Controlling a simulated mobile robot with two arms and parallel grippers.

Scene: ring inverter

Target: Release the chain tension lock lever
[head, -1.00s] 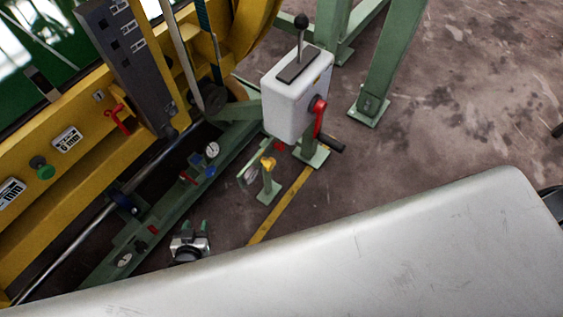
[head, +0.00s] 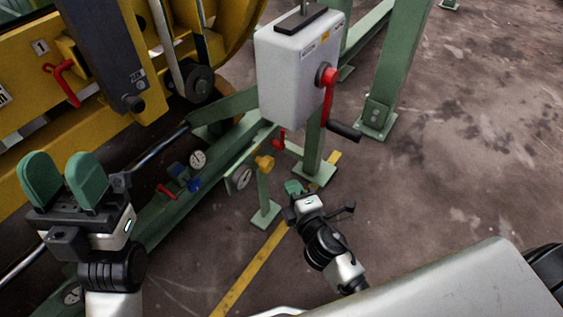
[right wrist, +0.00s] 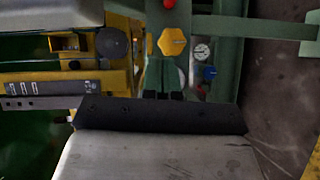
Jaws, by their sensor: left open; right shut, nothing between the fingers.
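Several red levers are in the head view, and I cannot tell which is the chain tension lock lever. One red lever (head: 62,80) hangs on the yellow frame at the left. A red crank (head: 328,95) with a black grip is on the side of the white box. A small red handle (head: 281,138) is below that box. My left gripper (head: 64,182) is open and empty at the left, its green fingers pointing up, apart from the levers. My right gripper (head: 293,188) is shut and empty, low near the green post foot.
The white box (head: 290,75) stands on a green post. A yellow knob (head: 264,163) on a short green stand is near my right gripper and also shows in the right wrist view (right wrist: 172,40). Gauges (head: 198,159) sit on the green beam. Floor at the right is clear.

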